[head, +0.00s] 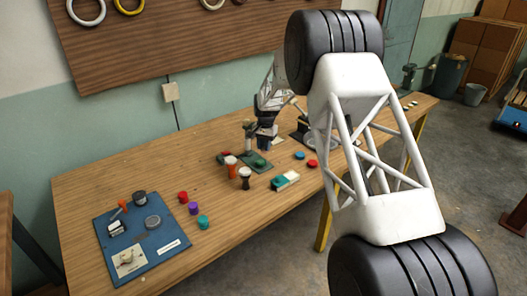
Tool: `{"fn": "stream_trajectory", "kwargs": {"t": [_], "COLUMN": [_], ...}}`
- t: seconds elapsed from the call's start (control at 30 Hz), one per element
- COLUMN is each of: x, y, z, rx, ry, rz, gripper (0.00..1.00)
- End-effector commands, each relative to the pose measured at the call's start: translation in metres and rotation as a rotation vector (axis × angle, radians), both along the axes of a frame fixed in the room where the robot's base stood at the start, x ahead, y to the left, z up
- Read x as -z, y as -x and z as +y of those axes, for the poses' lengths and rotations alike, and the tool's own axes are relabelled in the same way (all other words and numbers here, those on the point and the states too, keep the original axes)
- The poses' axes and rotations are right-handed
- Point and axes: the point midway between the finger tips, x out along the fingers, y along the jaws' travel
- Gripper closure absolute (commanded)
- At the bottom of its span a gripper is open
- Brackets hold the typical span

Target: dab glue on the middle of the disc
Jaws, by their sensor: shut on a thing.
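My gripper (266,128) is over the middle of the bench, small in the head view. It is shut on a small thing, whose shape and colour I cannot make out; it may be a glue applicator. Just below and in front lies a dark green plate with a green disc (259,162) on it. The gripper is above this disc, but I cannot tell whether what it holds touches it. I cannot tell for sure that this is the task's disc. An orange goblet drum (231,168) and a black one with a pale top (245,178) stand beside the plate.
A blue board (170,262) with several items lies at the bench's left end. Red (183,197), purple (194,209) and teal (203,222) pieces stand beside it. A teal and white block (286,180) and blue (299,155) and red (312,163) discs lie right of the drums.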

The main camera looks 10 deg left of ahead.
Motion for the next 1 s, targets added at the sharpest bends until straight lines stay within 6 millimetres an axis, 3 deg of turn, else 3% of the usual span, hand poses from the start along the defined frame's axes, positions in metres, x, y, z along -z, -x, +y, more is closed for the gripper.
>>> {"fn": "stream_trajectory", "kwargs": {"t": [0.43,1.0], "x": [-0.037,-0.039], "y": [0.000,0.000], "z": [0.000,0.000], "rx": [0.000,0.000], "ry": [0.000,0.000], "rz": [0.000,0.000], "gripper": [0.98,0.98]}}
